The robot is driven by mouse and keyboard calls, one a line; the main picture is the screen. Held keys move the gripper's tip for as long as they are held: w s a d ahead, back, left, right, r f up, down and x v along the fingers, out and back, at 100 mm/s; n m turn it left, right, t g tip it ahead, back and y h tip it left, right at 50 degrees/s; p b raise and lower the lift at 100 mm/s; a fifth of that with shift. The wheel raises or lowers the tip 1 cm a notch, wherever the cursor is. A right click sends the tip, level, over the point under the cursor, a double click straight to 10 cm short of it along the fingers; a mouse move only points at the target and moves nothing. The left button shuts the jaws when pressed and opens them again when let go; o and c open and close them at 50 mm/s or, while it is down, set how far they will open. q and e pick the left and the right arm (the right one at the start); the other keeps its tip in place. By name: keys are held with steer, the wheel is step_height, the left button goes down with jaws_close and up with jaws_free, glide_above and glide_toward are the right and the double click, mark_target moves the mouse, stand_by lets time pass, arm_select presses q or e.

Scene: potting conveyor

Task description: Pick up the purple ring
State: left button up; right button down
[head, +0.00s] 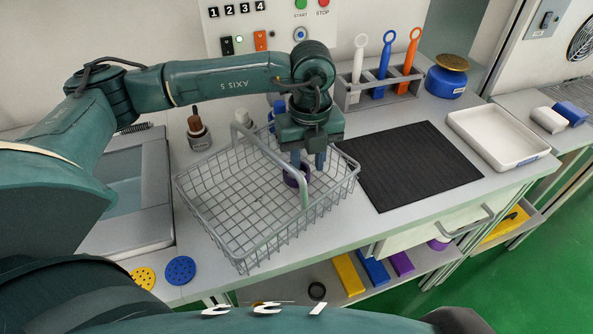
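I cannot tell whether a finger touches the ring. My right gripper is not in view.
The basket's raised handle (272,153) crosses close by the fingers. A black mat (410,165) and white tray (497,138) lie to the right. A tool rack (347,100) and bottles (197,130) stand behind. A sink (150,190) is left.

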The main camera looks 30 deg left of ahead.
arm_select(q)
steer(key=shift+f, duration=0.25)
steer(key=shift+c, duration=0.4)
jaws_close()
